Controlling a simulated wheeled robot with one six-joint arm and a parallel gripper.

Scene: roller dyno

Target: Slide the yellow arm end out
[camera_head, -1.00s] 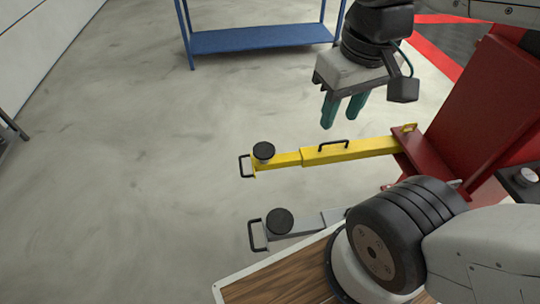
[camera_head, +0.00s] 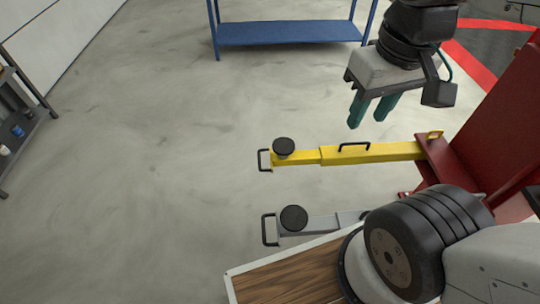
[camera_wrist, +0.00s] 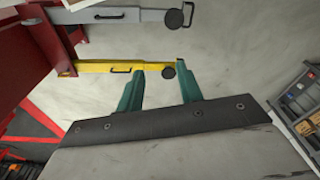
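The yellow arm (camera_head: 378,153) reaches left from a red lift post (camera_head: 484,150). Its narrower end section (camera_head: 304,157) carries a round black pad (camera_head: 284,147) and a black loop handle (camera_head: 263,160) at the tip. Another black handle (camera_head: 354,146) sits on the wider section. My gripper (camera_head: 367,113) has two green fingers, apart and empty, and hangs above and behind the yellow arm. In the wrist view, my fingers (camera_wrist: 158,80) are spread, with the yellow arm (camera_wrist: 110,66) beyond their tips and its pad (camera_wrist: 169,73) between them.
A grey arm (camera_head: 326,224) with its own pad and handle lies nearer, parallel to the yellow one. A blue bench (camera_head: 290,33) stands at the back. A shelf rack (camera_head: 22,120) is at the left edge. The floor left of the arms is clear.

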